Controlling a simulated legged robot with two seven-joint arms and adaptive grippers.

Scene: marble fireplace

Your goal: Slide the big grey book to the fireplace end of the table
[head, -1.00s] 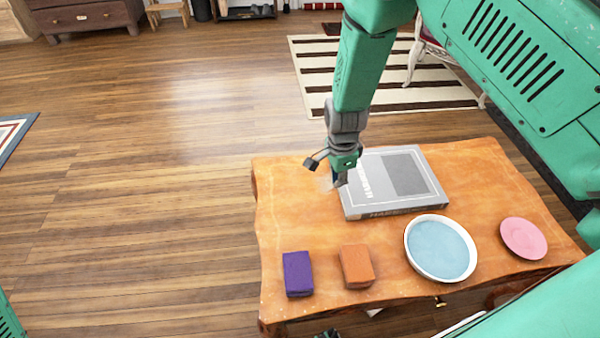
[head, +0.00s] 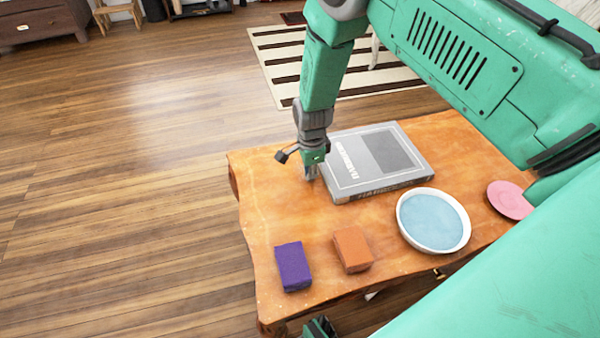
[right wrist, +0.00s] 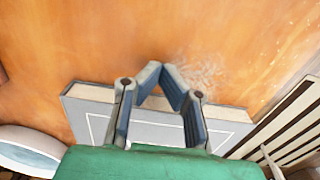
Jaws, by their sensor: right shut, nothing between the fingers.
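The big grey book (head: 377,162) lies flat on the wooden table (head: 265,215), toward its far side. My right gripper (head: 310,174) points down just beside the book's left edge. It is shut and empty. In the right wrist view the fingertips (right wrist: 162,72) meet over bare table just past the long edge of the grey book (right wrist: 80,118). I cannot tell whether they touch the book. A small dark and green part at the head view's bottom edge, possibly my left gripper (head: 320,328), is mostly cut off.
On the table's near side are a purple block (head: 293,267), an orange block (head: 352,250), a white-rimmed blue bowl (head: 433,221) and a pink plate (head: 508,200) partly behind my arm. The table left of the book is clear. A striped rug (head: 290,70) lies beyond.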

